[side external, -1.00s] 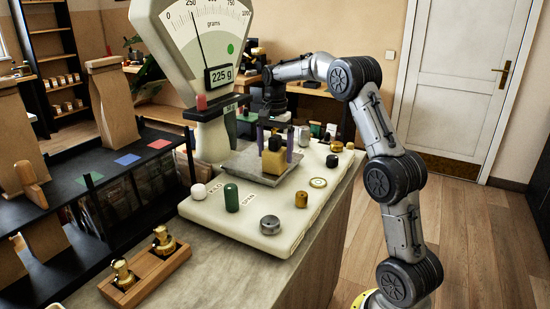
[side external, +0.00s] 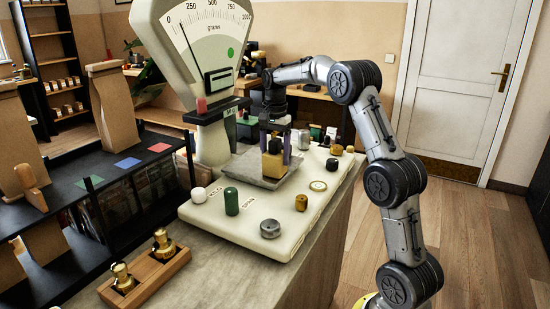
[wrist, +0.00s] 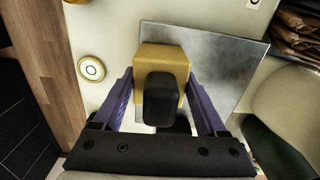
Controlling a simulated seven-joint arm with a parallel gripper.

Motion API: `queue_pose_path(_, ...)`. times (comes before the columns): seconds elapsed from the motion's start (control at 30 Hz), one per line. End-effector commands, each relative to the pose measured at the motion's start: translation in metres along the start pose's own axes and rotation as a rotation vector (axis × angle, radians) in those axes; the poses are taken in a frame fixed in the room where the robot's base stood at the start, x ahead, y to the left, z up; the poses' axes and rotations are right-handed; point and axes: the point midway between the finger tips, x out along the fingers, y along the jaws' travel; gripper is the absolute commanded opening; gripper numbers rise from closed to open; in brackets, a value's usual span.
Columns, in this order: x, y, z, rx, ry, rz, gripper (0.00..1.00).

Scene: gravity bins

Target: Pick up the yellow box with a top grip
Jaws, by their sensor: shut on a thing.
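The yellow box (side external: 272,166) has a dark block on its top and is held over the scale's metal pan (side external: 250,178). My gripper (side external: 275,145) points down from above, with its purple fingers on either side of the box. In the wrist view the yellow box (wrist: 165,60) sits between the two purple fingertips (wrist: 160,88), and the dark block covers part of it. My gripper is shut on the box. The gap between box and pan is hard to judge.
The scale's dial (side external: 205,30) stands behind the pan. A green cylinder (side external: 231,201), a grey knob (side external: 270,228) and a brass cylinder (side external: 301,202) stand on the scale base in front. A wooden block with brass weights (side external: 148,270) lies at front left.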

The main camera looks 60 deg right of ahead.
Motion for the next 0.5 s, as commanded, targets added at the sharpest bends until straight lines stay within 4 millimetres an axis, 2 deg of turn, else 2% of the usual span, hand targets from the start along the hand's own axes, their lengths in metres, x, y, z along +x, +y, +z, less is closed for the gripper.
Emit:
queue_pose_path(0.17, -0.010, -0.001, 0.000, 0.000, 0.002, -0.003, 0.00)
queue_pose_path(0.33, -0.034, -0.001, -0.001, 0.000, 0.004, -0.006, 0.00)
queue_pose_path(0.5, -0.068, 0.025, 0.017, 0.000, 0.004, -0.007, 0.00)
